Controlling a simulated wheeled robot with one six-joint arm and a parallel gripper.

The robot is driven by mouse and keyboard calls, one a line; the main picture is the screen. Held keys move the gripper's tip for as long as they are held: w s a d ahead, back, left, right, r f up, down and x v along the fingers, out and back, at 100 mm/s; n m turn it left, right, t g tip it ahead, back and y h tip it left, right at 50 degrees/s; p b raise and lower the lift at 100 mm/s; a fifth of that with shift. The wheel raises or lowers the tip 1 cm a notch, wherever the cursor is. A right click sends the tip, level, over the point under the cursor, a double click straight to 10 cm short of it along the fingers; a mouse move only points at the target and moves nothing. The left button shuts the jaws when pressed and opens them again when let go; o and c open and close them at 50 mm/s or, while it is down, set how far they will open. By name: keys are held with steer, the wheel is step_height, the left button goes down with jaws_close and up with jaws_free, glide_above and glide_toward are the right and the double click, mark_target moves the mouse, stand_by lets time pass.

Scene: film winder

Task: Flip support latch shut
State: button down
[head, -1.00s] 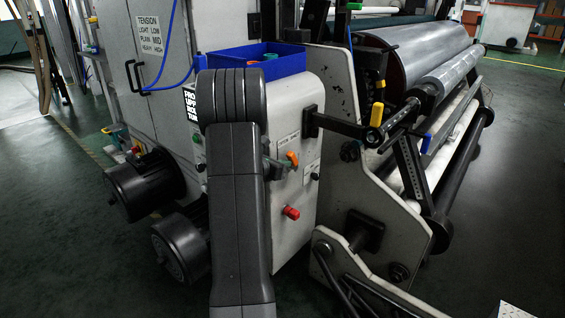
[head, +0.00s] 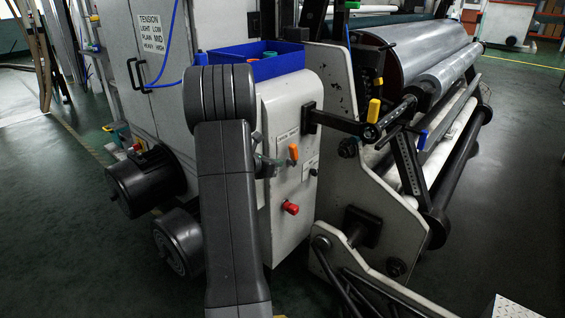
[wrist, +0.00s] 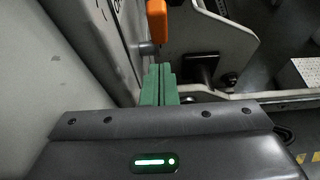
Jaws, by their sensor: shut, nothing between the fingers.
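An orange lever (head: 293,152) stands about upright on the side of the white machine housing, beside a small label. It shows large in the wrist view (wrist: 157,20), just beyond my fingertips. My gripper (wrist: 158,72) is shut and empty, its green fingers together, with a visible gap to the lever. In the head view my gripper (head: 275,162) is mostly hidden by my arm, left of the lever. A yellow handle (head: 374,110) stands up on the black roll arm, and a blue handle (head: 422,138) sits lower right. No readable label identifies which is the support latch.
A red knob (head: 290,208) sticks out below the orange lever. A blue bin (head: 255,66) stands on top of the housing. The film roll (head: 420,50) and black arms are at right. Dark floor at far right is clear.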

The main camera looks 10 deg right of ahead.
steer(key=r+p+v, duration=0.1)
steer(key=v, duration=0.8)
steer(key=shift+w+d+r, duration=0.2)
steer(key=shift+r, duration=0.15)
